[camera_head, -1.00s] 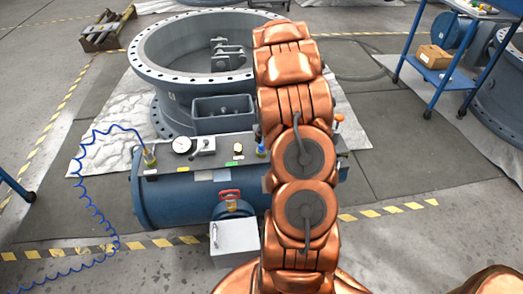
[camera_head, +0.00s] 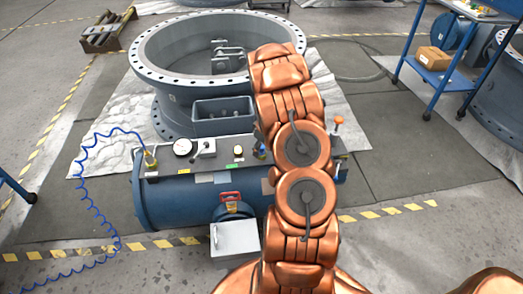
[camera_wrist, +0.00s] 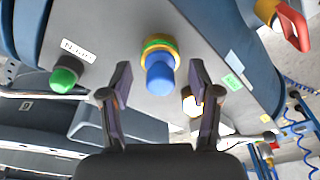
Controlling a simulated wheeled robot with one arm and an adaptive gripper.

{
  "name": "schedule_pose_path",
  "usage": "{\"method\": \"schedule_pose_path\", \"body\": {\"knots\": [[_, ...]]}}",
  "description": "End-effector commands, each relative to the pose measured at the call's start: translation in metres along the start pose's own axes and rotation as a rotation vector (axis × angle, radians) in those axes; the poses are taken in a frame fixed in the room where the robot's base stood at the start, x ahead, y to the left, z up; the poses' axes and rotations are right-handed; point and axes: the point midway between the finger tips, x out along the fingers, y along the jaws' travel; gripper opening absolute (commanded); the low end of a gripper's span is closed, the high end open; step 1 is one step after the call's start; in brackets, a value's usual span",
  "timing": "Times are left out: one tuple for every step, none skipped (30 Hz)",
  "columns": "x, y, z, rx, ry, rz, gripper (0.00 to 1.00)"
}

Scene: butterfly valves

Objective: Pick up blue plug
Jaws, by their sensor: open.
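The blue plug (camera_wrist: 159,78) stands in a brass fitting (camera_wrist: 160,47) on the grey top plate of a blue tank, seen in the wrist view. In the head view a small part of the blue plug (camera_head: 261,151) shows beside my arm. My gripper (camera_wrist: 160,70) is open, with one finger on each side of the plug in the picture. Nothing is held, and I cannot tell how far the fingertips are from the plug in depth. In the head view my arm hides the gripper.
A green knob (camera_wrist: 64,76) and a red-handled valve (camera_wrist: 291,25) are near the plug. The blue tank (camera_head: 175,202) also carries a gauge (camera_head: 182,147) and a coiled blue hose (camera_head: 88,190). A large flanged valve (camera_head: 160,75) stands behind.

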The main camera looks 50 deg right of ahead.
Motion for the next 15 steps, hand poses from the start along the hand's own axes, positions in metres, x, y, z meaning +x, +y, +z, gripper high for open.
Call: {"method": "schedule_pose_path", "body": {"knots": [[0.0,0.0,0.0,0.0,0.0,0.0,0.62],[0.0,0.0,0.0,0.0,0.0,0.0,0.62],[0.0,-0.0001,0.0,0.0,0.0,0.0,0.62],[-0.0001,0.0,0.0,0.0,0.0,0.0,0.62],[-0.0001,-0.0001,0.0,0.0,0.0,0.0,0.61],[-0.0001,-0.0002,0.0,0.0,0.0,0.0,0.57],[0.0,-0.0002,0.0,0.0,0.0,0.0,0.54],[-0.0001,-0.0002,0.0,0.0,0.0,0.0,0.51],[-0.0001,-0.0002,0.0,0.0,0.0,0.0,0.47],[-0.0001,-0.0002,0.0,0.0,0.0,0.0,0.44],[-0.0001,-0.0002,0.0,0.0,0.0,0.0,0.4],[-0.0001,-0.0003,0.0001,0.0,0.0,-0.001,0.36],[-0.0001,-0.0003,0.0001,0.0,0.0,-0.001,0.33],[-0.0001,-0.0003,0.0,0.0,0.0,-0.001,0.3],[-0.0001,-0.0003,0.0001,0.0,0.0,-0.001,0.26]]}}
